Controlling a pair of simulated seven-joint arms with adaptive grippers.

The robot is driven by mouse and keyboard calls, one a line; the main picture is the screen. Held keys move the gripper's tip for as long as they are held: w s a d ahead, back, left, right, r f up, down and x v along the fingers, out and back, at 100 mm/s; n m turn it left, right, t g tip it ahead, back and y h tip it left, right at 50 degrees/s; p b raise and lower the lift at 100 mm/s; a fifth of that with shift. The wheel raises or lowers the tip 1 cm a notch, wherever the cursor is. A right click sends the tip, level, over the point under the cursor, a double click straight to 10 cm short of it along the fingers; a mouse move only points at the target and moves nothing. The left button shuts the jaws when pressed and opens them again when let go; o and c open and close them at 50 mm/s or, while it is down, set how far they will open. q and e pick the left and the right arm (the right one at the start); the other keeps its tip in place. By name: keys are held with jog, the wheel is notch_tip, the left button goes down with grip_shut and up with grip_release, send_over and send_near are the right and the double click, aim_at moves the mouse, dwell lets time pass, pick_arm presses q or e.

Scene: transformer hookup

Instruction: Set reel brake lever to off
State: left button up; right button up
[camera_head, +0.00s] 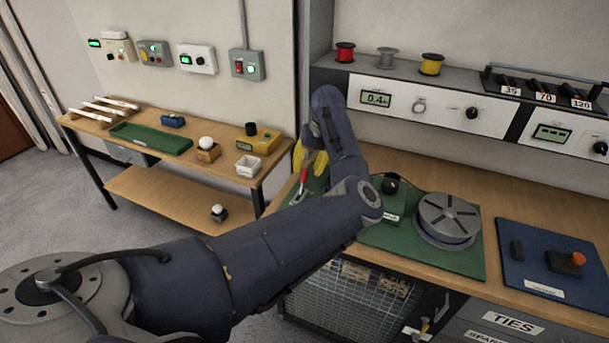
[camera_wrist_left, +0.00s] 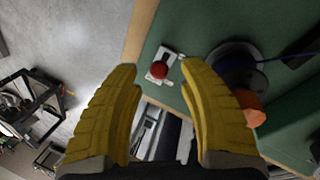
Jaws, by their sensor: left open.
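The reel brake lever has a red handle (camera_head: 304,174), which stands on a pale plate at the left end of the green mat (camera_head: 472,262). In the left wrist view the lever's round red knob (camera_wrist_left: 159,70) sits on a white slotted plate (camera_wrist_left: 166,57). My left gripper (camera_head: 308,160) has yellow fingers, is open and hangs over the lever. In the wrist view the knob shows in the gap between the fingertips (camera_wrist_left: 160,76), with no visible contact. The lever's plate markings are too small to read. My right gripper is not in view.
A grey reel (camera_head: 447,215) stands on the green mat, right of my left arm. A blue mat (camera_head: 545,245) with an orange-knobbed device (camera_head: 567,262) lies further right. In the wrist view a dark round reel (camera_wrist_left: 238,62) and an orange piece (camera_wrist_left: 250,108) are close to the right finger.

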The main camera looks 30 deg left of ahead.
aim_at(303, 183)
pick_arm(q)
jog(key=shift+x, duration=1.55)
grip_shut()
